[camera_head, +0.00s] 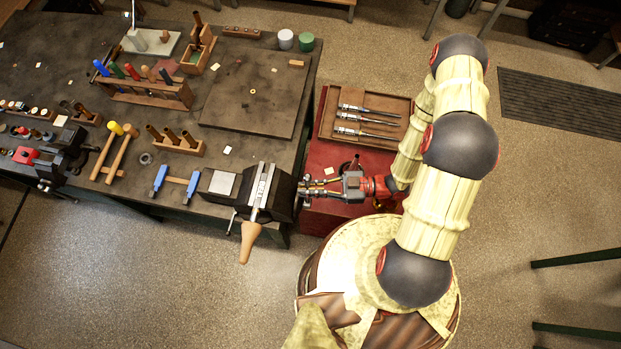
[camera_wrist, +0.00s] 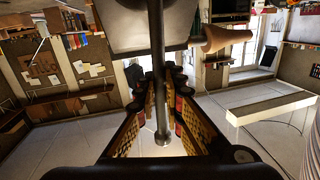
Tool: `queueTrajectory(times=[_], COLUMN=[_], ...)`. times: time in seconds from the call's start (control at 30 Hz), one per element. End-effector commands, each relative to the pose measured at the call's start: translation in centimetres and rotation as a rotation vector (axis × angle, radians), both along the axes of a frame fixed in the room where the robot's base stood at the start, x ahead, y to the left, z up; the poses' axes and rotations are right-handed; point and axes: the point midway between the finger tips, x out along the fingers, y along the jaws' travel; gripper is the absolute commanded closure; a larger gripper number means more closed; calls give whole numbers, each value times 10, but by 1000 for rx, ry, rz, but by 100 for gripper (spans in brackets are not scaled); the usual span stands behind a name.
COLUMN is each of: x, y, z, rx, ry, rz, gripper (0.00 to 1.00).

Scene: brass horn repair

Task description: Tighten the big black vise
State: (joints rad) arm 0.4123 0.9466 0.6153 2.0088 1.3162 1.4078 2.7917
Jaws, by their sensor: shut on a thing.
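The big black vise (camera_head: 283,194) is on the near right corner of the workbench, with pale metal along its jaws. A tan wooden tapered piece (camera_head: 248,242) sticks out from its front side; a wooden piece also shows in the wrist view (camera_wrist: 228,38). My gripper (camera_head: 306,187) is at the vise's right end, reaching in from the right. In the wrist view my gripper (camera_wrist: 165,82) has its fingers on both sides of a dark metal bar, the vise handle (camera_wrist: 157,60), and is shut on it. The jaw gap is hard to make out.
A red cabinet (camera_head: 325,222) stands below my gripper, with a wooden tray (camera_head: 390,105) of screwdriver-like tools on top. The workbench (camera_head: 215,215) holds a blue-handled tool (camera_head: 176,181), wooden racks (camera_head: 150,92) and a smaller vise (camera_head: 62,160) at left. Open floor lies in front.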

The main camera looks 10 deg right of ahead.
Motion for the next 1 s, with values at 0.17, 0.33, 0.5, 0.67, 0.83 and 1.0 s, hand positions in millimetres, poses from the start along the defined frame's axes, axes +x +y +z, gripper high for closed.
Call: queueTrajectory(times=[0.17,0.33,0.5,0.67,0.83,1.0], x=[6,7,7,7,5,5], y=[-2,-2,-2,-2,-1,0], z=[-5,-5,-5,-5,-3,-3], rx=[-4,-2,-2,-2,2,4], ry=[21,27,26,26,28,29], rz=[-4,-4,-4,-4,-2,-1], gripper=[100,100,100,85,76,71])
